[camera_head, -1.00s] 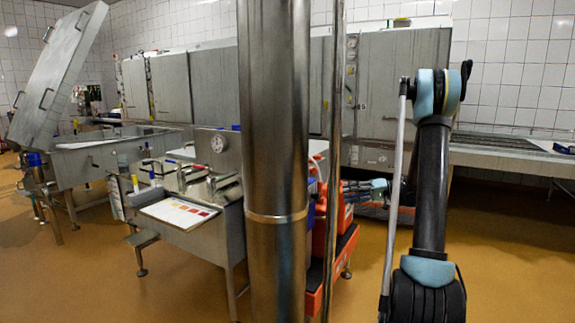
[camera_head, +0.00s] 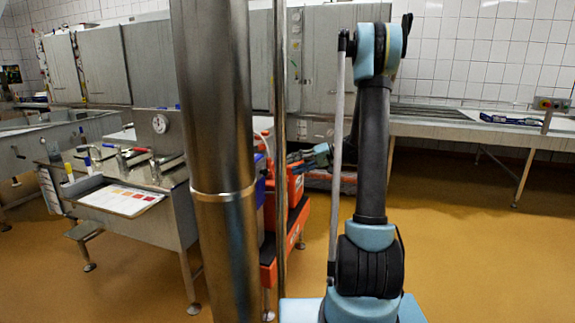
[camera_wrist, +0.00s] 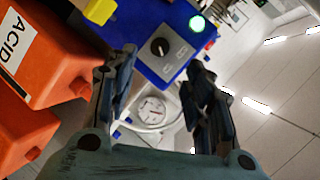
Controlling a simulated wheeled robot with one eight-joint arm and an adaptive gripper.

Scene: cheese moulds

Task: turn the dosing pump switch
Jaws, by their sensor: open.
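The dosing pump switch (camera_wrist: 159,47) is a dark round knob with a pale pointer line, on a grey plate set in a blue pump box (camera_wrist: 178,68). A lit green button (camera_wrist: 197,24) is beside it. In the wrist view my open gripper (camera_wrist: 164,72) has one finger on each side of the picture, with the knob between and beyond the tips; I cannot tell the exact distance. In the head view my gripper (camera_head: 318,152) is small beside the orange unit, partly behind the steel pole, and the knob cannot be made out.
Orange containers (camera_wrist: 52,55), one marked ACID, stand close by my left finger. A steel column (camera_head: 216,160) blocks part of the head view. A metal work table (camera_head: 120,205) with a colour chart stands left. Open yellow floor (camera_head: 470,250) lies right.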

